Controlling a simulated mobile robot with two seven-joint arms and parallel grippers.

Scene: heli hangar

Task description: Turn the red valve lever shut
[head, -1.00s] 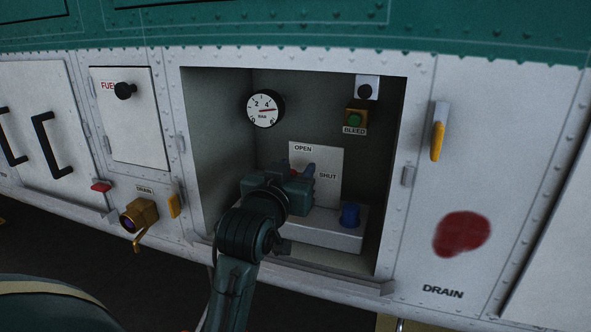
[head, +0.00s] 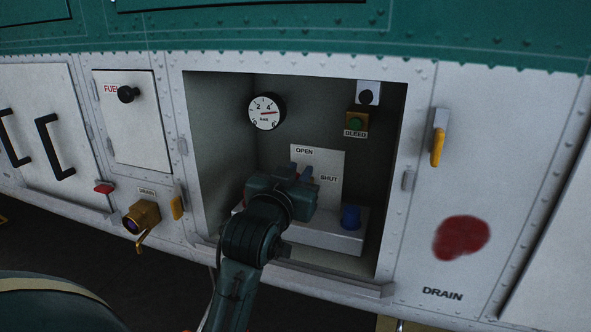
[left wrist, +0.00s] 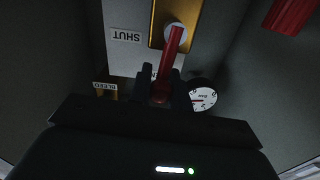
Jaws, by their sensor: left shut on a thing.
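The red valve lever (left wrist: 174,50) shows in the left wrist view. It runs from a round grey pivot on a brass valve body (left wrist: 190,22) down between my fingers. My left gripper (left wrist: 162,90) is shut on the lever's end. In the head view my left gripper (head: 300,173) is inside the open recess, in front of the white plate (head: 328,164) marked OPEN and SHUT. It hides most of the lever and valve there. The gripper is nearer the OPEN label, with SHUT to its right. My right gripper is not in view.
The recess has side walls and a front lip (head: 330,284). Yellow handles and a brass drain fitting (head: 141,215) stick out outside.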

